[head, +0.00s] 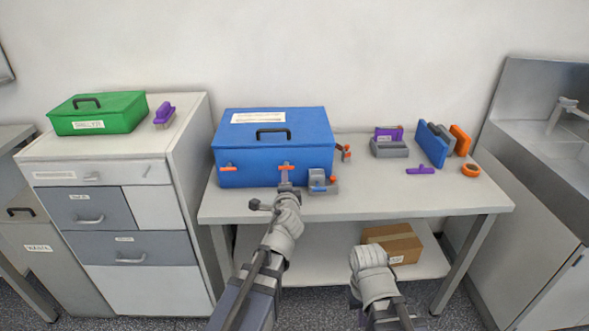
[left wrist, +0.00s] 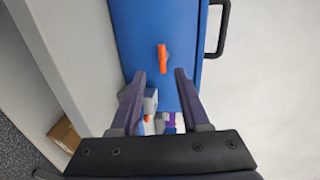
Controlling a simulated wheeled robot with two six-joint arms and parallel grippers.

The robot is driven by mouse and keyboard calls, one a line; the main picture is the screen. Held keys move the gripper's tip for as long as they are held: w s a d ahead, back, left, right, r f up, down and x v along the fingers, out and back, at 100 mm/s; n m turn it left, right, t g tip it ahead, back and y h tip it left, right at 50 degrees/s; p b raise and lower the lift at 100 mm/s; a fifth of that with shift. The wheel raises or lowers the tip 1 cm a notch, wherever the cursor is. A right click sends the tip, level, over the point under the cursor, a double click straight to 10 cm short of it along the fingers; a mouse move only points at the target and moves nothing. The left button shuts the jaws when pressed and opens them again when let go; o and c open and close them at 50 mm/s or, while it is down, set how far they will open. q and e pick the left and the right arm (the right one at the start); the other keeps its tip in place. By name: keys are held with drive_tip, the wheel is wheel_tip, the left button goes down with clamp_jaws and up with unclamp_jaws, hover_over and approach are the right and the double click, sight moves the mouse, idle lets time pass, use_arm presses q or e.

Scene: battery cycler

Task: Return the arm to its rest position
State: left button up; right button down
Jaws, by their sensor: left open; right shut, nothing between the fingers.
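The blue box (head: 240,150) stands on the grey table with its lid down and its black handle on top. Two orange latches show on its front, a left one (head: 227,168) and a right one (head: 286,167). My left gripper (head: 286,184) is at the box's front by the right latch. In the left wrist view its fingers (left wrist: 163,88) are apart, with that latch (left wrist: 162,58) just beyond them and nothing held. My right gripper (head: 369,256) is low in front of the table, apart from everything on it. Its fingers are hard to make out; it looks shut and empty.
A grey device (head: 321,184) stands close by the box's right front. Purple, grey, blue and orange items, including a blue panel (head: 431,144), stand at the table's right. A cardboard box (head: 398,243) lies on the lower shelf. The table's front right is clear.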

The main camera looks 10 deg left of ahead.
use_arm(q)
drive_tip(key=s+d+f+n+g, duration=0.3)
drive_tip(key=s+f+n+g, duration=0.1)
drive_tip(key=s+f, duration=0.25)
drive_tip(key=s+d+f+n+g, duration=0.4)
drive_tip(key=s+f+g, duration=0.1)
drive_tip(key=s+f, duration=0.15)
drive_tip(key=s+d+f+n+g+h, duration=0.3)
drive_tip(key=s+d+g, duration=0.35)
drive_tip(key=s, duration=0.65)
wheel_tip(320, 180, up, 12)
drive_tip(key=s+d+p, duration=0.1)
drive_tip(key=p, duration=1.2)
drive_tip(key=shift+d, duration=0.15)
